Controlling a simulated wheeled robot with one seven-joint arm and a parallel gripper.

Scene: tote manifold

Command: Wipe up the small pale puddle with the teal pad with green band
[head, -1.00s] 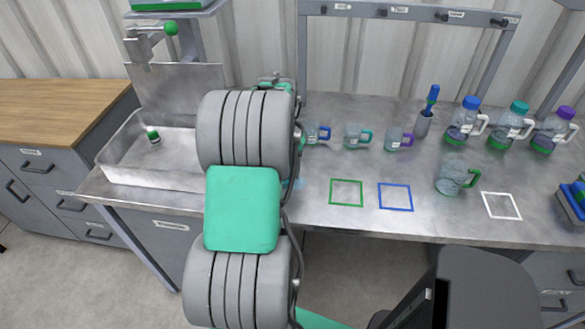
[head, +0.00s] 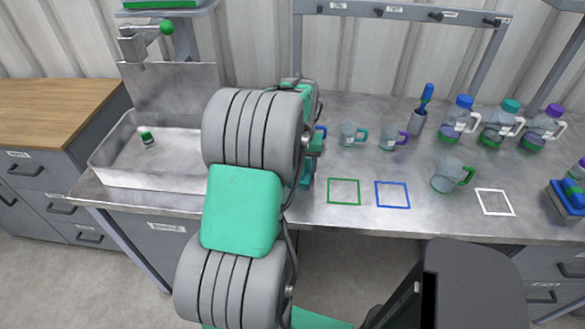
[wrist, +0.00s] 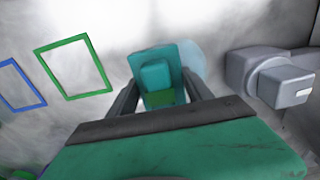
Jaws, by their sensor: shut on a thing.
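The teal pad with green band (wrist: 151,61) is held between the fingers of my gripper (wrist: 163,98) in the wrist view. Its raised grip block and green strip show. The small pale puddle (wrist: 194,56) is a faint bluish patch at the pad's right edge, partly covered by the pad. The pad is at or just above the metal bench top; I cannot tell whether it presses on it. In the head view my arm hides the puddle and most of the gripper.
A green square outline (head: 344,191) and a blue one (head: 392,194) lie right of my arm. Mugs (head: 353,134) stand behind, with a larger mug (head: 452,175) at right. A grey block-like fixture (wrist: 275,75) is close beside the pad in the wrist view. A sink (head: 150,180) lies left.

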